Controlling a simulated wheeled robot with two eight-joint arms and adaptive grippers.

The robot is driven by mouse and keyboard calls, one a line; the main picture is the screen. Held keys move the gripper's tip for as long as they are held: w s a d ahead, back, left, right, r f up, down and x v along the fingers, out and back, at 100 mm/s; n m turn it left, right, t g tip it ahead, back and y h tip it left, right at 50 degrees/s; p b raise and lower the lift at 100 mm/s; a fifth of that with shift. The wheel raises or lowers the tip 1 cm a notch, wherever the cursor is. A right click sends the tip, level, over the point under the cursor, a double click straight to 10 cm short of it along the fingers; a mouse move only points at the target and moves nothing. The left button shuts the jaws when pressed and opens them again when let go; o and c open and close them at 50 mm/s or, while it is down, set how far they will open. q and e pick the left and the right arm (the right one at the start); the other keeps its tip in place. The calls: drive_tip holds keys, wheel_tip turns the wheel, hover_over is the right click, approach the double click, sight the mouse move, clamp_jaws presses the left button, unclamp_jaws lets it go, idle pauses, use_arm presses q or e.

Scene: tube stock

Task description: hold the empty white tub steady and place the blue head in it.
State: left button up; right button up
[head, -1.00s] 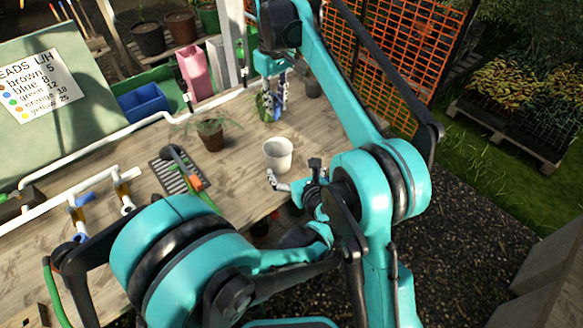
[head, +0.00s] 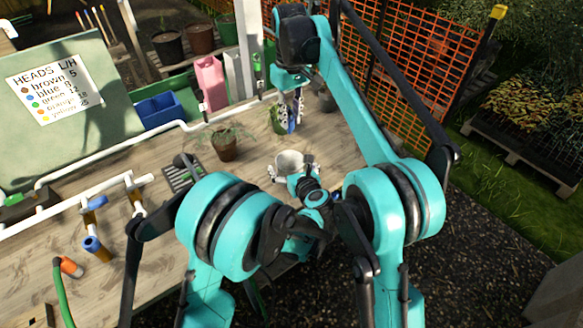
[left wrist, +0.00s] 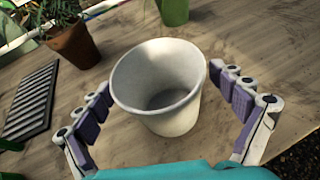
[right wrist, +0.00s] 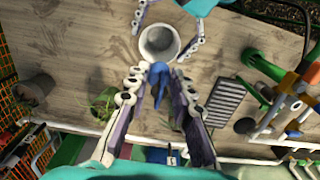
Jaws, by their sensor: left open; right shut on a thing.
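The white tub (head: 289,160) stands upright and empty on the wooden bench; it also shows in the left wrist view (left wrist: 165,110) and the right wrist view (right wrist: 158,44). My left gripper (head: 287,176) is open, with one finger on each side of the tub; in the left wrist view (left wrist: 160,88) gaps show between fingers and wall. My right gripper (head: 291,108) is shut on the blue head (right wrist: 157,78) and holds it in the air, beyond the tub in the head view. The fingers hide part of the blue head.
A potted plant (head: 227,150) stands left of the tub, beside a black slotted tray (head: 182,178). A green pot (head: 277,120) is behind my right gripper. White pipework (head: 110,152) runs along the bench. Blue bins (head: 160,108) and an orange mesh fence (head: 390,70) stand behind.

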use_arm(q)
drive_tip(key=c, duration=1.3)
use_arm(e)
wheel_tip(320, 180, down, 13)
idle(0.6)
drive_tip(key=shift+r, duration=0.1)
drive_tip(key=o, duration=0.9)
drive_tip(key=shift+r, duration=0.15)
wheel_tip(320, 180, up, 12)
drive_tip(key=shift+f, duration=0.1)
